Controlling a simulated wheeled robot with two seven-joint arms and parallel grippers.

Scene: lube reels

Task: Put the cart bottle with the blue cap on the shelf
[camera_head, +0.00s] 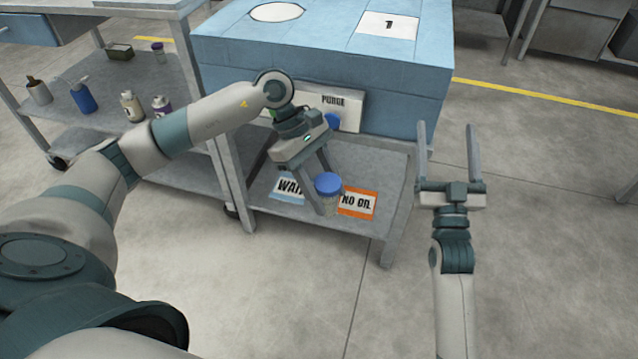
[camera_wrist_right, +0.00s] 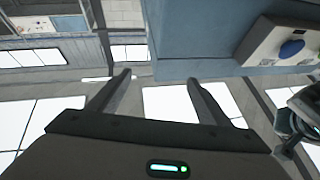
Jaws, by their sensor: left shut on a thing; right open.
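A clear bottle with a blue cap (camera_head: 328,183) is at the lower shelf (camera_head: 390,180) under the blue block. It stands about upright between a "WAIT" label (camera_head: 288,188) and an orange-edged "NO OIL" label (camera_head: 357,204). My left gripper (camera_head: 322,194) is shut on the bottle from above and behind; its fingers partly hide the bottle. I cannot tell whether the bottle's base touches the shelf. My right gripper (camera_head: 447,145) is open and empty, right of the shelf. The right wrist view shows its two fingers (camera_wrist_right: 158,95) apart with nothing between.
A grey cart (camera_head: 110,85) at the left holds several bottles, including a blue one (camera_head: 84,97) and a purple-capped one (camera_head: 161,106). A blue block (camera_head: 325,45) marked 1 stands over the shelf, with a "PURGE" panel (camera_head: 350,108) and blue button. Floor at right is clear.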

